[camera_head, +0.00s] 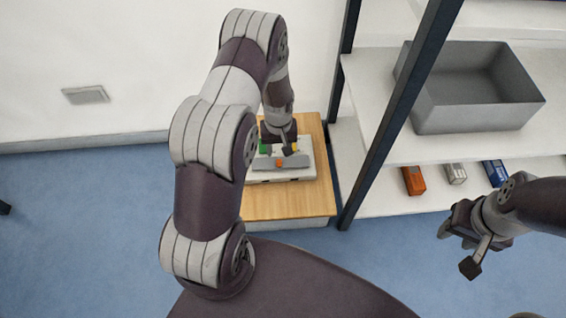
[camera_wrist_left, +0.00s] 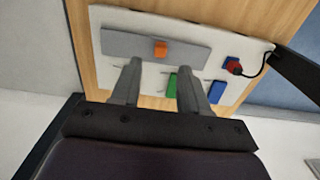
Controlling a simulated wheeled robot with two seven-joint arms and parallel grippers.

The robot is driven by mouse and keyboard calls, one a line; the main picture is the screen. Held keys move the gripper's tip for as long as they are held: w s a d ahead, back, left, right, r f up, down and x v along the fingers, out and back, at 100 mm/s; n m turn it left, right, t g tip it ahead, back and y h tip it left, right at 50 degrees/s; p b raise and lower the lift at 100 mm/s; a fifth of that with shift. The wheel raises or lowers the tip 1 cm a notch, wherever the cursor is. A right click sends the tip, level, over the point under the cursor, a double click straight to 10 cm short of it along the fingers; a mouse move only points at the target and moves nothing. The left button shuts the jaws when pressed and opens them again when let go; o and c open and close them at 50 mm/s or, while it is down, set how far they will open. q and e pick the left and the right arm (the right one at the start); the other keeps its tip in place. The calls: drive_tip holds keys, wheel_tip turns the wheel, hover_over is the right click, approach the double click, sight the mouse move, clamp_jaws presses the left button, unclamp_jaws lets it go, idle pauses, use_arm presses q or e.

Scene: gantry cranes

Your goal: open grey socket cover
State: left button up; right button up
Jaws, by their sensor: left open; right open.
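A long grey cover (camera_head: 288,163) with an orange tab (camera_wrist_left: 160,48) lies flat along one side of a white board (camera_head: 263,178). The cover (camera_wrist_left: 125,44) also shows in the left wrist view. My left gripper (camera_head: 280,146) is open above the board. In the left wrist view its two fingers (camera_wrist_left: 160,69) are spread, with the tips near the cover's edge and the orange tab just beyond them, between their lines. Nothing is between the fingers; contact with the cover cannot be told. My right gripper (camera_head: 457,249) is open and empty, far right, over the floor.
The board also holds a green block (camera_wrist_left: 171,87), a blue block (camera_wrist_left: 215,92) and a red plug (camera_wrist_left: 235,68) with a black cable. The board lies on a wooden table (camera_head: 285,205). A shelf with a grey bin (camera_head: 470,119) and dark posts stands close to the right.

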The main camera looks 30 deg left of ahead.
sight(279, 161)
use_arm(q)
wheel_tip(279, 161, down, 6)
drive_tip(key=b, duration=0.2)
drive_tip(key=shift+f+b, duration=0.25)
drive_tip(key=shift+b, duration=0.15)
use_arm(e)
wheel_tip(279, 161, down, 4)
